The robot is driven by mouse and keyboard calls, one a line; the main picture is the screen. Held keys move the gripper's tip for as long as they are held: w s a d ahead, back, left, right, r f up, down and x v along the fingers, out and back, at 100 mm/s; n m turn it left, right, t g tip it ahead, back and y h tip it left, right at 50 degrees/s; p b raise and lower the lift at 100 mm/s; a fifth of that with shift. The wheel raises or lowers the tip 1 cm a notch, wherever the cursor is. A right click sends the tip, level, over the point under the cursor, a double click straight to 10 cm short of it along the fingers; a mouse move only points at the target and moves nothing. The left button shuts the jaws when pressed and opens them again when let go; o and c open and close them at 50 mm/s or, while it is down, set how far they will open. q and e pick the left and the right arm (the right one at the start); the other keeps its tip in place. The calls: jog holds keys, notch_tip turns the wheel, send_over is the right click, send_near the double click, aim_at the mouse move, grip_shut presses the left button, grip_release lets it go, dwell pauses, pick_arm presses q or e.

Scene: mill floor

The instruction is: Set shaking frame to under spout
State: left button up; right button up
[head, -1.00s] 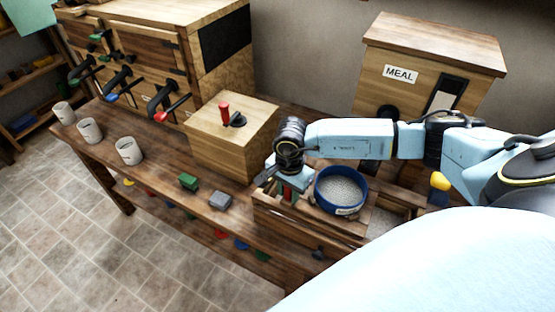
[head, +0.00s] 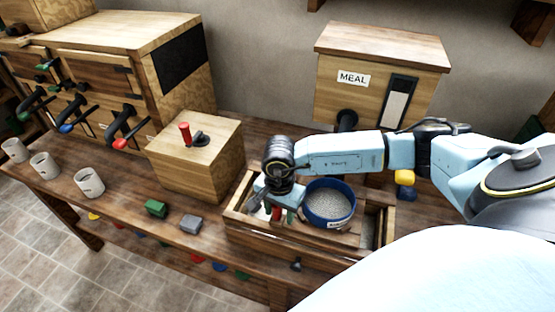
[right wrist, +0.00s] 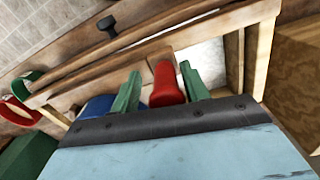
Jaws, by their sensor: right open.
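The shaking frame is a wooden slide (head: 310,234) low in a railed wooden box on the bench. It carries a round blue-rimmed sieve (head: 330,203) with a pale grey mesh. A red handle (right wrist: 164,88) stands at its left end. My right gripper (head: 278,213) is low over that end. In the right wrist view its green fingers (right wrist: 158,85) are open, one on each side of the red handle, with small gaps. The black spout (head: 347,121) projects from the MEAL bin (head: 375,85) behind the sieve. The right arm crosses between them. My left gripper is not in view.
A wooden box with a red knob (head: 196,155) stands close left of the railed box (head: 268,250). Several white cups stand at left below a cabinet with levers. A yellow object (head: 405,178) is at right.

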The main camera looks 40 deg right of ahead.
jog(key=shift+w+a, duration=0.1)
jog(key=shift+r, duration=0.25)
notch_tip(320, 180, up, 13)
jog(key=shift+f+b, duration=0.1)
jog(key=shift+b, duration=0.6)
